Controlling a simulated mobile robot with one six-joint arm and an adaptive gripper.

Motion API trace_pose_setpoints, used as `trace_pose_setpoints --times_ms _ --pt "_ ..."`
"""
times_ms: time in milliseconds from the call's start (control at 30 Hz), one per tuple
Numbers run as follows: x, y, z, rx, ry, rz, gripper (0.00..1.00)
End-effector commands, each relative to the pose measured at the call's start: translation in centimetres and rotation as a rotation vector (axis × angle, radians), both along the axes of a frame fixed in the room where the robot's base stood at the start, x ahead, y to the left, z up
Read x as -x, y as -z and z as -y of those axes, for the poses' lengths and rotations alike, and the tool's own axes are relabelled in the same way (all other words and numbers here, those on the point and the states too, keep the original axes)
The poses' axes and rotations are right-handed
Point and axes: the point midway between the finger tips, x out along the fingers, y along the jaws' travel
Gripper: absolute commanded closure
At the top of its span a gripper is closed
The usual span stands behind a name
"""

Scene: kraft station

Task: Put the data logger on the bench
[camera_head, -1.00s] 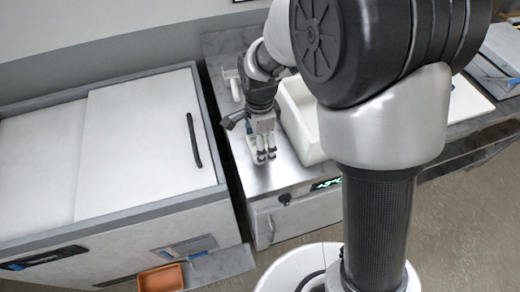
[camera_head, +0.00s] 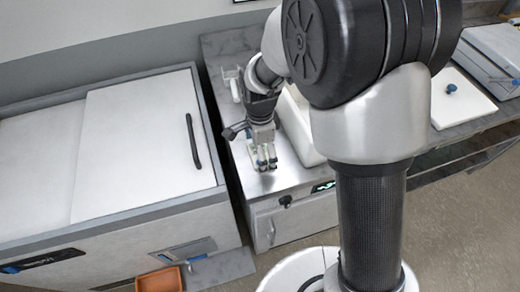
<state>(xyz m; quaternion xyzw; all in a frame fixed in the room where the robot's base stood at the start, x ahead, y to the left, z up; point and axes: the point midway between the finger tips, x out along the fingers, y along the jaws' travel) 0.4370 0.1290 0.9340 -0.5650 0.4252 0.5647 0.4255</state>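My gripper (camera_head: 266,163) points down over the steel worktop (camera_head: 285,178) between the white chest and my arm column. Its two fingertips are close together, low over the steel surface. A small pale piece shows beside the fingers, but I cannot tell whether it is the data logger or part of the gripper. I cannot make out the data logger for certain. Whether the fingers hold anything is too small to see.
A large white chest with a lid (camera_head: 140,150) and black handle stands left. A white basin (camera_head: 298,125) is partly hidden behind my arm. A white board (camera_head: 462,103) with a blue knob (camera_head: 451,88) lies right. An orange bin (camera_head: 160,280) is below.

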Motion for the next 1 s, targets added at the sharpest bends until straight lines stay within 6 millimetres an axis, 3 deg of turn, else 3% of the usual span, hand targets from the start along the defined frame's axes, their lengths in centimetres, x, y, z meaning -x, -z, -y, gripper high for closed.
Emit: trace_pose_setpoints --times_ms 367,467,800,1000 --pt "0.0 -0.6 0.0 0.0 0.0 0.001 0.04" --pt "-0.1 -1.9 0.0 -0.001 0.0 0.002 0.04" --pt "-0.1 -9.2 0.0 -0.001 0.0 0.004 0.04" --pt "0.0 -11.7 0.0 0.0 0.0 0.001 0.04"
